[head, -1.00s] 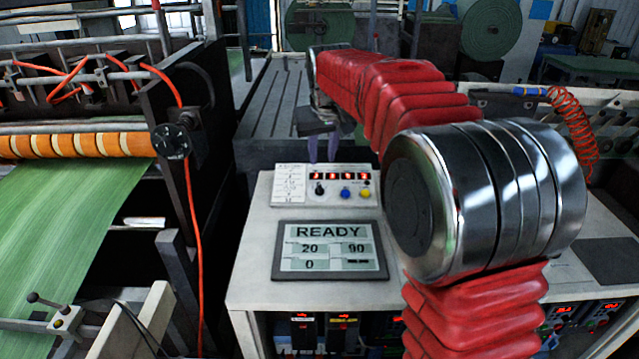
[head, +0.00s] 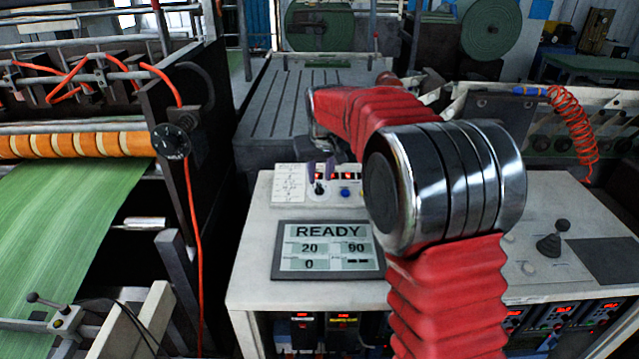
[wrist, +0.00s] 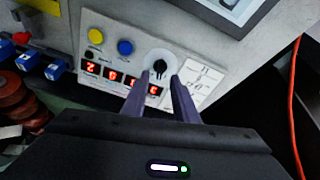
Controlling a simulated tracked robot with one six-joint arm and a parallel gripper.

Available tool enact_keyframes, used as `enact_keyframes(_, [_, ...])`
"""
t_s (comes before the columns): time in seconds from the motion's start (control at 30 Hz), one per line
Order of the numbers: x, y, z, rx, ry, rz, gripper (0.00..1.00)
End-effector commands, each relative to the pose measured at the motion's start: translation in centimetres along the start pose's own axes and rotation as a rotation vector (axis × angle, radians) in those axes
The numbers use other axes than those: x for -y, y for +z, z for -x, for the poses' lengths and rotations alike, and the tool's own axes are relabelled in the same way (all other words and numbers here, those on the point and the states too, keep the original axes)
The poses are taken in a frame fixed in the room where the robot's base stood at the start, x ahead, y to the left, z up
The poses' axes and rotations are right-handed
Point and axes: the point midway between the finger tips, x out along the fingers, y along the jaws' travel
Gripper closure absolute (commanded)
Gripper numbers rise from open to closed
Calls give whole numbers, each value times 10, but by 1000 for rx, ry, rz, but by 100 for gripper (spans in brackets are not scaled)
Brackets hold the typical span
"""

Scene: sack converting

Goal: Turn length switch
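The length switch, a small black knob (wrist: 160,66) on a pale round plate, sits on the white control panel (wrist: 208,75) in the wrist view. It also shows in the head view (head: 319,189). My gripper (wrist: 160,77) is open, its two purple-grey fingers just short of the knob and to either side of it. In the head view my gripper (head: 321,177) hangs right above the knob. I cannot tell whether a fingertip touches it. The fingers cover part of the red digit displays (wrist: 113,76).
A blue button (wrist: 125,47) and a yellow button (wrist: 96,37) sit beside the knob. A screen (head: 330,249) reading READY, 20, 90 and 0 lies in front. A joystick (head: 553,240) stands at right. Green sheet (head: 70,225) runs through the machine at left.

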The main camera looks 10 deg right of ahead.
Motion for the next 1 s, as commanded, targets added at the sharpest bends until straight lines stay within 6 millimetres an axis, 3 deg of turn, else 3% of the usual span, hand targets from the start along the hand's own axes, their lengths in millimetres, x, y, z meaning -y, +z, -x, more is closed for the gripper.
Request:
enact_keyframes(0.3, [0, 0, -41, 1, 0, 0, 73])
enact_keyframes(0.7, [-1, 0, -46, 0, 0, -1, 74])
enact_keyframes(1.0, [-1, 0, -46, 0, 1, -1, 95])
